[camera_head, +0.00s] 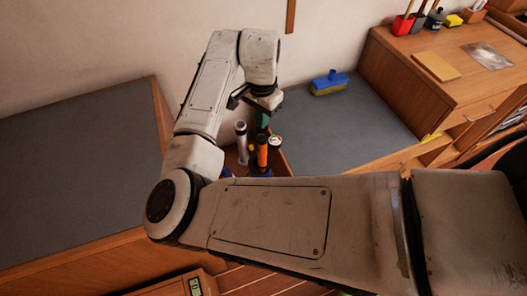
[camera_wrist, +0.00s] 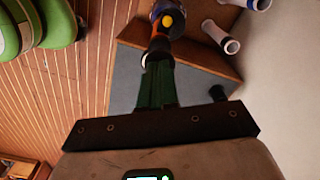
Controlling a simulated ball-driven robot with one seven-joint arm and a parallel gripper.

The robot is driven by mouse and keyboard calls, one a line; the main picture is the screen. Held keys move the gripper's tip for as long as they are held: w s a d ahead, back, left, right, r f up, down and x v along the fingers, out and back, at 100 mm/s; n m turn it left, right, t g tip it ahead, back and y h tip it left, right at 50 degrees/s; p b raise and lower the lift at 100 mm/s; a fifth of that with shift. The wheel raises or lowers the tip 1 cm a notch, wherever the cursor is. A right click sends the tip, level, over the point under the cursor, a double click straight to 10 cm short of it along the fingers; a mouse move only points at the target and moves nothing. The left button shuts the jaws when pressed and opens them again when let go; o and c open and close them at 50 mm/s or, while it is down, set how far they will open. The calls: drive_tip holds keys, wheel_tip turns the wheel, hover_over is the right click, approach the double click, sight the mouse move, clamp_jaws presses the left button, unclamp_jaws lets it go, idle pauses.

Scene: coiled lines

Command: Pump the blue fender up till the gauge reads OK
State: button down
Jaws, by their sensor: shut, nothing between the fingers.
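My gripper (camera_head: 262,121) points down over a narrow recess between the benches. Its green fingers (camera_wrist: 156,72) are together and empty in the wrist view. Just beyond the fingertips is an orange and black upright piece (camera_head: 262,151), perhaps the pump's handle; I cannot tell whether they touch. A small round white-faced dial (camera_head: 275,141), perhaps the gauge, sits right of it; its reading is too small to make out. Blue parts (camera_head: 228,173) show low in the recess, mostly hidden by my arm. I cannot tell whether they are the fender.
A silver tube (camera_head: 241,130) stands left of the orange piece. Green rounded objects (camera_wrist: 38,24) lie at upper left in the wrist view. Grey bench pads (camera_head: 75,165) flank the recess. A blue and yellow object (camera_head: 330,83) lies on the right pad, near a wooden cabinet (camera_head: 445,75).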

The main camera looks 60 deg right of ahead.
drive_tip(key=shift+f+b, duration=0.6)
drive_tip(key=shift+f, duration=0.85)
wheel_tip(320, 180, up, 7)
drive_tip(key=p, duration=0.6)
drive_tip(key=shift+f, duration=0.2)
drive_tip(key=shift+f+b, duration=1.8)
drive_tip(key=shift+f, duration=1.5)
wheel_tip(320, 180, up, 7)
drive_tip(key=p, duration=0.6)
drive_tip(key=shift+f, duration=0.2)
drive_tip(key=shift+f, duration=0.15)
